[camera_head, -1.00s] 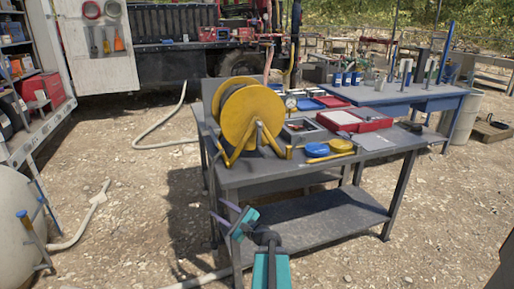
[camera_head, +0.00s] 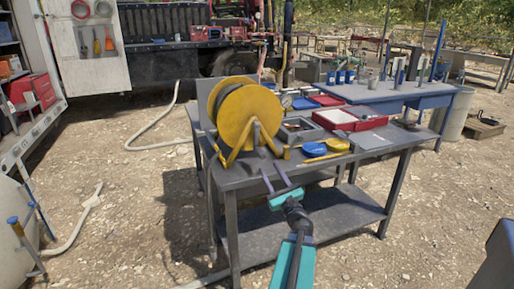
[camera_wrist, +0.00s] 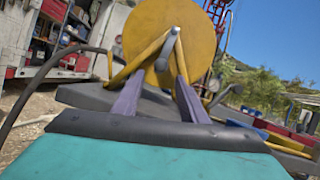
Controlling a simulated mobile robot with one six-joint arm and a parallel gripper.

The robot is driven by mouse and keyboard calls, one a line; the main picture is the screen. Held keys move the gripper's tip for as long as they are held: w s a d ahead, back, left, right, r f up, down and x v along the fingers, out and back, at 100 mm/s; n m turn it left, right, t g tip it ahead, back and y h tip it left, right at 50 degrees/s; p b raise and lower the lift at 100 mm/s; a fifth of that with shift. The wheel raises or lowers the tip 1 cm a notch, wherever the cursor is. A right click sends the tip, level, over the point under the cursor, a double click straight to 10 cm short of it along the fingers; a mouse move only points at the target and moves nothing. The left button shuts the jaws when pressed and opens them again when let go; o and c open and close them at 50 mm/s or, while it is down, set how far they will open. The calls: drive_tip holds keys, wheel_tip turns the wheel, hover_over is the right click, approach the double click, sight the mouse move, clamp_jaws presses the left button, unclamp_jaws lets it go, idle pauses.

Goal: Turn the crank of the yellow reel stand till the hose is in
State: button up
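The yellow reel stand (camera_head: 248,118) stands on the left part of the grey workbench, its round yellow side facing me. It fills the upper middle of the wrist view (camera_wrist: 190,68). A grey crank (camera_wrist: 168,49) sits at the middle of that side, its end pointing up. My gripper (camera_head: 272,178) is at the bench's front edge, below and in front of the reel. Its two purple fingers (camera_wrist: 160,78) are apart with nothing held, and the crank shows beyond their tips. A dark hose (camera_wrist: 55,60) curves down at the left in the wrist view.
The grey workbench (camera_head: 228,183) has a lower shelf. A blue disc (camera_head: 313,149), a yellow tool (camera_head: 322,158) and a red tray (camera_head: 370,123) lie right of the reel. A pale hose (camera_head: 152,137) runs over the gravel. Open ground lies left of the bench.

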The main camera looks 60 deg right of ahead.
sight(257, 147)
drive_tip(key=shift+w, duration=0.1)
drive_tip(key=shift+p+x, duration=0.8)
drive_tip(key=shift+x, duration=6.05)
clamp_jaws()
